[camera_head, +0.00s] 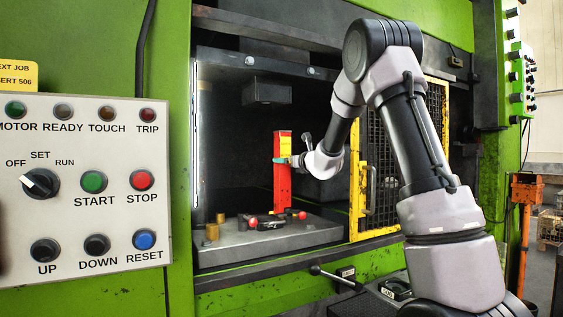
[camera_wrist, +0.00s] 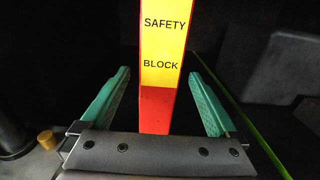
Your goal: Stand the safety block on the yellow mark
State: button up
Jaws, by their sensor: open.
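The safety block (camera_head: 283,185) is a tall red post with a yellow label. It stands upright inside the press, with its foot at the press bed (camera_head: 315,237). In the wrist view the block (camera_wrist: 160,65) shows its label and red lower part between my fingers. My gripper (camera_wrist: 159,73) is open, with one green finger on each side of the block and a gap on both sides. In the head view my gripper (camera_head: 281,160) is at the block's upper half. I cannot make out the yellow mark in either view.
Small red-knobbed and dark parts (camera_head: 268,222) lie around the block's foot, with brass pieces (camera_head: 212,231) to the left. The upper tool (camera_head: 267,92) hangs above the block. A yellow mesh guard (camera_head: 375,165) stands to the right. A control panel (camera_head: 85,190) is at the left.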

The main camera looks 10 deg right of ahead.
jog(key=s+a+r+n+g+y, duration=0.2)
jog(key=s+a+n+g+y, duration=0.15)
jog(key=s+n, duration=0.7)
jog(key=s+a+r+n+g+y, duration=0.15)
jog(key=s+a+n+g, duration=0.35)
jog(key=s, duration=1.1)
jog(key=s+d+f+n+h, duration=0.4)
jog(key=s+d+n, duration=0.2)
jog(key=s, duration=0.3)
jog(key=s+d+f+n+g+h, duration=0.1)
jog(key=s+d+f+n+h, duration=0.3)
jog(key=s, duration=0.6)
jog(key=d+f+n, duration=0.1)
jog(key=d+n, duration=0.1)
jog(key=n, duration=0.1)
jog(key=shift+s+f+h, duration=0.3)
jog(key=shift+g, duration=0.25)
